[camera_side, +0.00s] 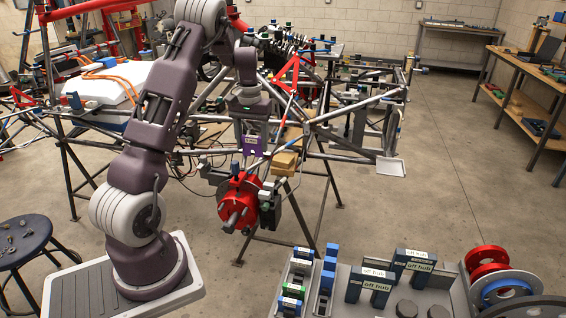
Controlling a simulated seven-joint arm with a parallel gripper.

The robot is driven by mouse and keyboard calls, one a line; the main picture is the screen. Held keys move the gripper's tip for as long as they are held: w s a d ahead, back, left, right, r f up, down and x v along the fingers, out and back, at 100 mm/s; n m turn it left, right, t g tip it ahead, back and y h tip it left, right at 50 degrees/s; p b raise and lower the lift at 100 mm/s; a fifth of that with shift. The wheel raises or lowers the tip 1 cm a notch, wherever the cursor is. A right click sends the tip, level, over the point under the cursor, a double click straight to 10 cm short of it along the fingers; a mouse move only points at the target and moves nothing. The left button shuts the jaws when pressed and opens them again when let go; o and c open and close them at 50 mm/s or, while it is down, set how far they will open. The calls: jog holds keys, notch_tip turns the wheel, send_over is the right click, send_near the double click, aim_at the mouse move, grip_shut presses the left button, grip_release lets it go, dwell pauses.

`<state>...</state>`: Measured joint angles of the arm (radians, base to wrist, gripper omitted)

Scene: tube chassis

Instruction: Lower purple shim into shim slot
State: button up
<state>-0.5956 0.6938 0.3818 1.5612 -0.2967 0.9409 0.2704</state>
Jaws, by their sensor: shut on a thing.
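The purple shim (252,145) is a small flat purple piece near the middle of the picture, with a pale mark on it. My gripper (250,129) points down from the bent arm and is shut on the shim. The shim hangs above the red hub (239,195) on the front of the tube chassis (326,122). I cannot make out the shim slot at this size, nor whether the shim touches anything below it.
Metal tubes, cables and stand legs crowd around my gripper. A grey tray (346,307) with blue and dark labelled blocks stands at the front right, beside red and blue spools (491,263). A round stool (25,240) is at left. Open floor lies to the right.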

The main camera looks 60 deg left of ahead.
jog(key=s+a, duration=0.7)
jog(key=a, duration=0.4)
notch_tip(320, 180, down, 9)
jog(key=shift+s+a+f, duration=0.15)
jog(key=shift+s+a, duration=0.05)
jog(key=shift+a, duration=0.15)
jog(key=shift+d+f, duration=0.1)
dwell(0.5)
jog(key=shift+f, duration=0.2)
jog(key=shift+r, duration=0.1)
jog(key=shift+r, duration=0.25)
dwell(0.9)
jog(key=shift+f, duration=0.4)
